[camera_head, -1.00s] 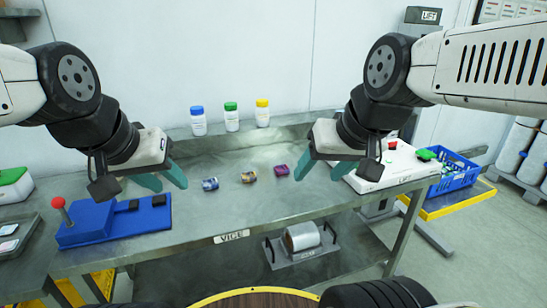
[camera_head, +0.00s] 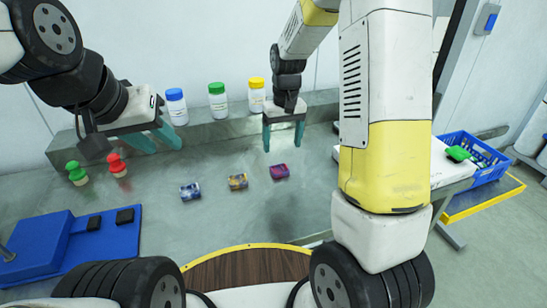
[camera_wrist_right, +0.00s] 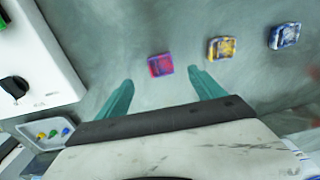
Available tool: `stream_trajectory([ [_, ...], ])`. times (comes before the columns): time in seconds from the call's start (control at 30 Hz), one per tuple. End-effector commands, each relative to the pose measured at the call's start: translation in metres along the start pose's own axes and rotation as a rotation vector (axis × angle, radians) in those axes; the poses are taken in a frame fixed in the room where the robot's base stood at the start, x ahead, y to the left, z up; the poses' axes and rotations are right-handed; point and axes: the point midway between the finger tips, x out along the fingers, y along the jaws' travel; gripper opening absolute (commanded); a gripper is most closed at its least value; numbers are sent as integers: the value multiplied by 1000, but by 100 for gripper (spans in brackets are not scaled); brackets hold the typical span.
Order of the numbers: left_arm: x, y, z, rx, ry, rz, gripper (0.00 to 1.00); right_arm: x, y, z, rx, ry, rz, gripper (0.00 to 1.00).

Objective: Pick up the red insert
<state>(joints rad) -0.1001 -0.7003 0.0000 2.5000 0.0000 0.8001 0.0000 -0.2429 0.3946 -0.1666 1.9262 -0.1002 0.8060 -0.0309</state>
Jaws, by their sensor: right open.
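The red insert (camera_head: 279,171), a small red and purple block, lies on the metal bench at the right end of a row of three small blocks. My right gripper (camera_head: 283,142) is open and empty, pointing down just behind and above it. In the right wrist view the red insert (camera_wrist_right: 160,66) shows between and slightly beyond the two teal fingertips (camera_wrist_right: 160,76), apart from both. My left gripper (camera_head: 160,140) has its fingers apart with nothing between them, over the left part of the bench.
A yellow block (camera_head: 238,181) and a blue block (camera_head: 190,191) lie left of the insert. Blue-, green- and yellow-capped bottles (camera_head: 217,103) stand behind. Red and green knobbed pieces (camera_head: 117,167) and a blue box (camera_head: 65,248) are left. A blue crate (camera_head: 477,172) is right.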

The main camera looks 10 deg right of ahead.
Motion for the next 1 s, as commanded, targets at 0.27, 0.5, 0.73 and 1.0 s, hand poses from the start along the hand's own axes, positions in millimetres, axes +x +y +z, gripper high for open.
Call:
stream_trajectory([
  [0.27,0,0,0,0,0,0,36,34,1,-10,-15,-42,20,78],
  [0.5,0,0,0,0,0,0,36,62,1,-10,-16,-43,20,78],
  [0.73,0,0,0,0,0,0,36,96,0,-12,-15,-42,19,78],
  [1.0,0,0,0,0,0,0,36,104,0,-13,-15,-38,19,78],
])
